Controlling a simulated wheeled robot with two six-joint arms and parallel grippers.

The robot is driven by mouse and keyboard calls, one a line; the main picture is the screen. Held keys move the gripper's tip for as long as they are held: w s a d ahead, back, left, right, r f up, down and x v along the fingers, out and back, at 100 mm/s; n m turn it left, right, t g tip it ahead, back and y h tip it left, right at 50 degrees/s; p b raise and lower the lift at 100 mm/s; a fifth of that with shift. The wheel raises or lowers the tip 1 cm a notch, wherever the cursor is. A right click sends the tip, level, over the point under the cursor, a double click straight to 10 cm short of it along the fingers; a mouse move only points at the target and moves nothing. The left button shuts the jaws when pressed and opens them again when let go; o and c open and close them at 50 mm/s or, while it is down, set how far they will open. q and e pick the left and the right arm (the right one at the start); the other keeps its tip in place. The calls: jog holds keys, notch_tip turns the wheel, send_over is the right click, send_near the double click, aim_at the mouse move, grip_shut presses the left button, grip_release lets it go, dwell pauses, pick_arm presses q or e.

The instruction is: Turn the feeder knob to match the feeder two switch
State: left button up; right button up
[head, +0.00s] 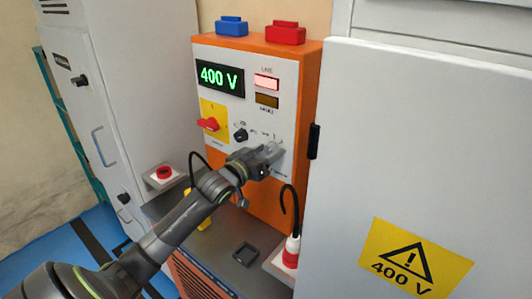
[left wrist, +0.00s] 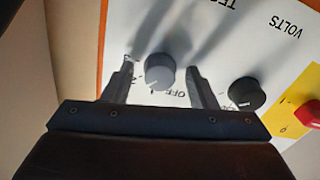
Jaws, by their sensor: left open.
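A grey round knob (left wrist: 160,72) stands on the white front panel (left wrist: 190,22). In the left wrist view it sits between the two fingers of my left gripper (left wrist: 161,88), with a gap showing on either side. An "OFF" mark and small marks are printed around it; its pointer direction is hard to tell. In the head view my left gripper (head: 273,152) is at the panel's lower right, open, and largely covers this knob. A black knob (head: 240,134) is to its left. I cannot tell which control is the feeder two switch. My right gripper is not in view.
The orange cabinet (head: 300,110) has a "400 V" display (head: 220,77), a lit lamp (head: 266,82) and a red switch (head: 208,124) on a yellow plate. A white cabinet (head: 420,150) stands close on the right. A red button box (head: 163,174) and a hanging cable (head: 291,205) are nearby.

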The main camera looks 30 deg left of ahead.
pick_arm(q)
jog(key=s+a+p, duration=0.1)
jog(key=s, duration=1.6)
jog(key=shift+s+a, duration=0.2)
dwell(0.3)
